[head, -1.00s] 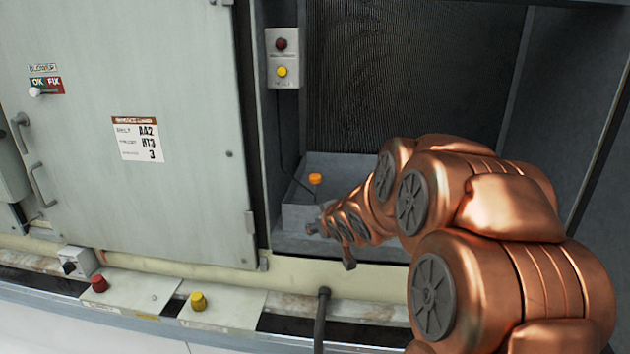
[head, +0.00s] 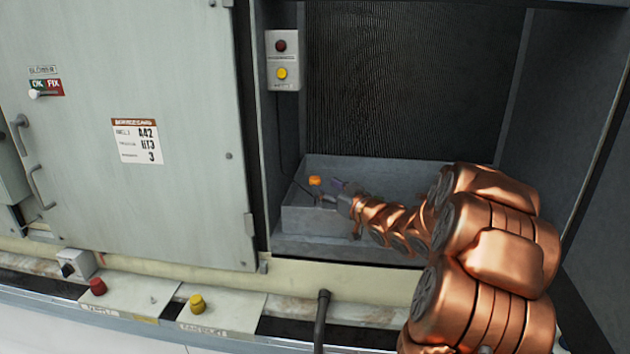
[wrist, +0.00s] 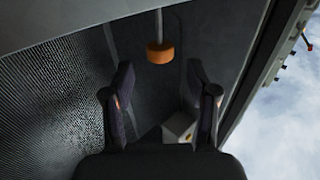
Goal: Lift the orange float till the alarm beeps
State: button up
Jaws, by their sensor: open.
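The orange float (head: 315,181) is a small orange cylinder low in the open bay, over the grey sump box (head: 315,219). In the wrist view the float (wrist: 160,52) sits on a thin pale rod, ahead of and roughly between my fingertips. My gripper (head: 332,190) is just right of the float in the head view. In the wrist view my gripper (wrist: 160,84) has its two dark fingers spread apart with nothing between them. The float appears beyond the fingertips, not gripped. An alarm box (head: 282,60) with a dark red lamp and a yellow button hangs on the bay's left post.
A large grey door panel (head: 190,190) stands left of the bay. A finned coil (head: 415,80) forms its back wall. A ledge in front carries a red button (head: 97,286), a yellow button (head: 197,304) and an upright dark pipe (head: 322,315).

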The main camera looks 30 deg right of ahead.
aim_at(319, 183)
jog(key=shift+w+a+p, duration=0.15)
jog(key=shift+w+p, duration=0.15)
jog(key=shift+w, duration=1.2)
jog(key=shift+w+a+p, duration=0.1)
jog(key=shift+w+p, duration=0.15)
jog(key=shift+w, duration=1.2)
grip_shut()
